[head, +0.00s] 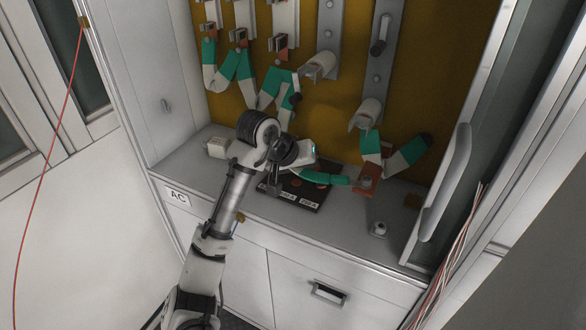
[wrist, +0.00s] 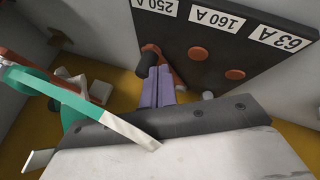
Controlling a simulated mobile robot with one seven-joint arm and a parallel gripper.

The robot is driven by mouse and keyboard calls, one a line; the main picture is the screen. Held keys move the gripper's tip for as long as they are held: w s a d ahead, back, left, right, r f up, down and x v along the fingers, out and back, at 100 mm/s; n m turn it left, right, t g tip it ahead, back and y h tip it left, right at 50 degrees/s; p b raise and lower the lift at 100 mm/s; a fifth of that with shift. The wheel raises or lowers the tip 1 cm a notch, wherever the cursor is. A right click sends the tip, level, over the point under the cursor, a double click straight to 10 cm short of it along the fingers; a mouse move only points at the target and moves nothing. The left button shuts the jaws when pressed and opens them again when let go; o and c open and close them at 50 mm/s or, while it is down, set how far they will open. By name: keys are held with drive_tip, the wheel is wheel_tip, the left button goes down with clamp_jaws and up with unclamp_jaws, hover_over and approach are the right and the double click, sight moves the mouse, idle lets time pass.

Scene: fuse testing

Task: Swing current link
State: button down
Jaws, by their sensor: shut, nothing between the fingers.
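The black board (head: 310,192) lies on the cabinet ledge. In the wrist view the board (wrist: 215,25) shows labels 250 A, 160 A and 63 A, upside down. Two round copper contacts (wrist: 200,53) are bare beside the 160 A and 63 A labels. A black knob (wrist: 149,56) with copper behind it, probably the current link, is by the 250 A label. My gripper (wrist: 158,72) is shut and empty, its purple fingers reaching close to the knob. I cannot tell whether they touch. In the head view my arm hides part of the board.
A green and white conductor (wrist: 78,98) crosses close to my gripper's left side. Green and white conductors (head: 238,68) hang on the yellow back panel above. A copper block (head: 367,180) stands right of the board. A small fitting (head: 379,229) sits on the ledge. The open door (head: 470,140) bounds the right.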

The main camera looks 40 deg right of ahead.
idle(0.3)
drive_tip(key=b+v, duration=0.2)
drive_tip(key=v, duration=1.1)
drive_tip(key=shift+a+r, duration=0.3)
